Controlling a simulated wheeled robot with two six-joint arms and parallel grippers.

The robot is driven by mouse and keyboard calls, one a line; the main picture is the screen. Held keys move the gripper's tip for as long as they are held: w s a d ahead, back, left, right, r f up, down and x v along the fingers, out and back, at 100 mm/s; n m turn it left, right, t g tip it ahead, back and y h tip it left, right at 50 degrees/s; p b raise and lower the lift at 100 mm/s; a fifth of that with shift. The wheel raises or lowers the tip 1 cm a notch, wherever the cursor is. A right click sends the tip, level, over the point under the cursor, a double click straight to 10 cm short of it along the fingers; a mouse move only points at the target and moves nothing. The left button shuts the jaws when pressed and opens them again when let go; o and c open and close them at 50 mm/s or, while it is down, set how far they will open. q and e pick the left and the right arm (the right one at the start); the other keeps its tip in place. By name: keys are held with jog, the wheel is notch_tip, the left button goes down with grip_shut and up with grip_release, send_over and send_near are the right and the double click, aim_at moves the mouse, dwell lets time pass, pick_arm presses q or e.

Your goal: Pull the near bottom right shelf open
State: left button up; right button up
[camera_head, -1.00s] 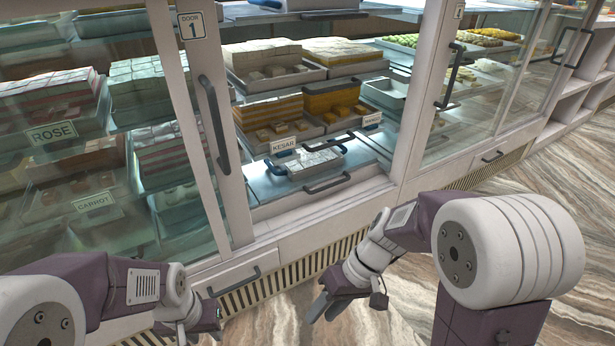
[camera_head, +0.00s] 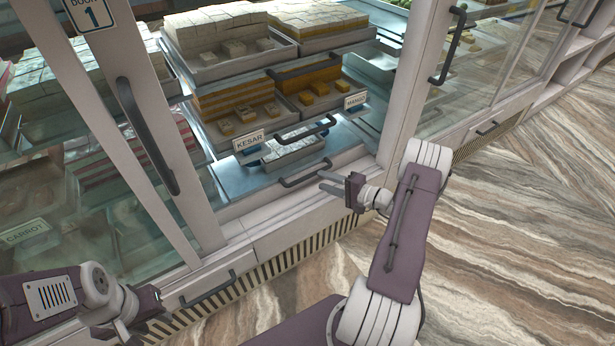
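The bottom shelf (camera_head: 232,182) of the open cabinet bay has a bluish surface. Its dark bar handle (camera_head: 305,174) is at its front edge, just above the white cabinet sill. A silver tray (camera_head: 313,150) with blue grips and white sweets sits on this shelf. My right gripper (camera_head: 322,182) is open and empty, just right of and near the handle; its two fingers point left, and I cannot tell whether they touch it. My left gripper (camera_head: 150,312) is low at the left, by the cabinet base, away from the shelf; its fingers are unclear.
Above are shelves with sweet trays and KESAR (camera_head: 249,141) and MANGO (camera_head: 356,99) labels. Their front handles (camera_head: 305,132) hang over the bottom shelf. The Door 1 frame (camera_head: 135,120) stands left and a white post (camera_head: 403,90) right. The striped floor (camera_head: 500,230) at right is clear.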

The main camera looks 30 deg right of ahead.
aim_at(309, 175)
jog(key=b+x, duration=0.2)
jog(key=x, duration=0.4)
jog(key=shift+w+a+f+b, duration=0.1)
jog(key=shift+f+b, duration=0.05)
jog(key=shift+b, duration=0.15)
jog(key=shift+w+a, duration=0.1)
jog(key=shift+w, duration=0.15)
jog(key=shift+c, duration=0.4)
grip_shut()
dwell(0.4)
